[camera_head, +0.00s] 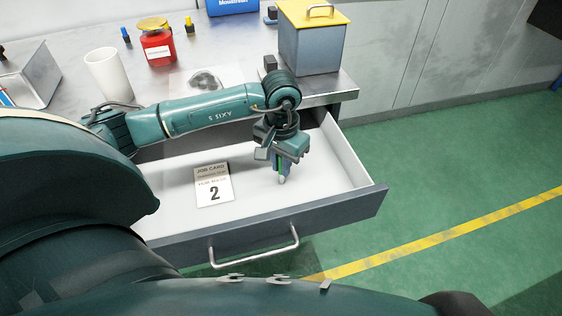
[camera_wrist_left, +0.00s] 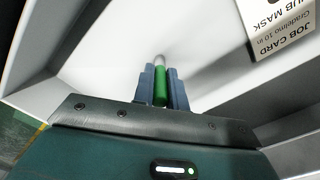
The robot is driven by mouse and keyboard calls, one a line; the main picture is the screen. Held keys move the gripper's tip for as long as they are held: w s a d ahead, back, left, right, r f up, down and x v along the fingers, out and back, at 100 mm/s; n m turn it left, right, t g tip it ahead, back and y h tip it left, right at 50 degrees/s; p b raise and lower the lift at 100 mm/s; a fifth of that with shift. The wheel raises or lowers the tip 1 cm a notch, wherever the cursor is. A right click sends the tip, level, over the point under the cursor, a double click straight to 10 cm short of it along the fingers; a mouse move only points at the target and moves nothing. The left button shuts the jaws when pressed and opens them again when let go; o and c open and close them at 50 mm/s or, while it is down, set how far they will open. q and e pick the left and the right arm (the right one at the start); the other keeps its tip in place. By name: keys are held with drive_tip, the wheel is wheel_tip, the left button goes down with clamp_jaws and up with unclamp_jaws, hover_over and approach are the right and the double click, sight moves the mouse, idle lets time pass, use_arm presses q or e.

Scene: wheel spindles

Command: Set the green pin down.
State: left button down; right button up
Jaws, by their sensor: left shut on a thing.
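The green pin (camera_wrist_left: 160,85) is held between the two blue-grey fingers of my left gripper (camera_wrist_left: 163,88), its pale tip pointing away from the wrist. In the head view my left gripper (camera_head: 281,168) is over the inside of the open drawer (camera_head: 330,175), towards its right part, pointing down. The pin shows there as a sliver of green with a pale end (camera_head: 282,179) below the jaws. I cannot tell whether the tip touches the drawer floor. My right gripper is not in view.
A job card (camera_head: 214,184) marked 2 lies in the drawer, left of the gripper. The drawer floor between them is clear. On the bench above stand a white cup (camera_head: 108,76), a red jar (camera_head: 158,48) and a yellow-lidded grey box (camera_head: 312,48).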

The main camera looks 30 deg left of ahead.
use_arm(q)
drive_tip(key=shift+f+b, duration=0.2)
drive_tip(key=shift+b, duration=0.15)
drive_tip(key=c, duration=1.8)
unclamp_jaws()
drive_tip(key=o, duration=0.4)
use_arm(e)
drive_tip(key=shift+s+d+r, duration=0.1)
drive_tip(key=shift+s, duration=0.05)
use_arm(q)
drive_tip(key=shift+r, duration=0.1)
drive_tip(key=shift+r+p, duration=0.4)
wheel_tip(320, 180, up, 12)
drive_tip(key=shift+f, duration=0.25)
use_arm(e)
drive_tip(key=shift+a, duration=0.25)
